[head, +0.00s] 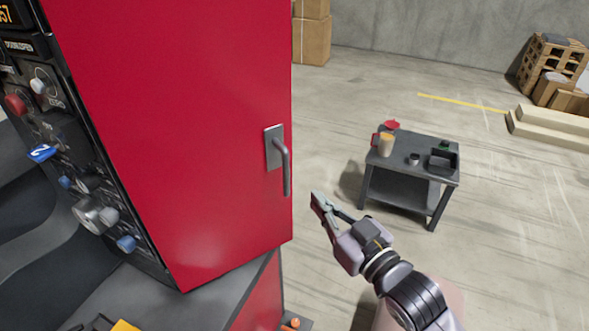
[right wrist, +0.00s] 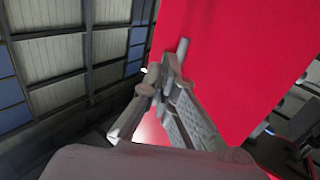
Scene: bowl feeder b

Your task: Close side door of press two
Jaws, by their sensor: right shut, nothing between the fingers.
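The side door (head: 190,130) is a tall red panel on the press, at the left of the head view. A grey vertical handle (head: 286,168) sits near its right edge. I cannot tell how far the door stands from its frame. My right gripper (head: 316,204) is shut and empty, just right of the door's edge and a little lower than the handle, apart from it in the head view. In the right wrist view the fingers (right wrist: 165,88) point towards the red door (right wrist: 235,50). My left gripper is not in view.
A control panel (head: 62,165) with knobs and a blue "2" tag (head: 42,153) is left of the door. A small grey table (head: 405,188) holding cups and a black tray stands at the right. Boxes (head: 312,38) stand behind. Floor between is clear.

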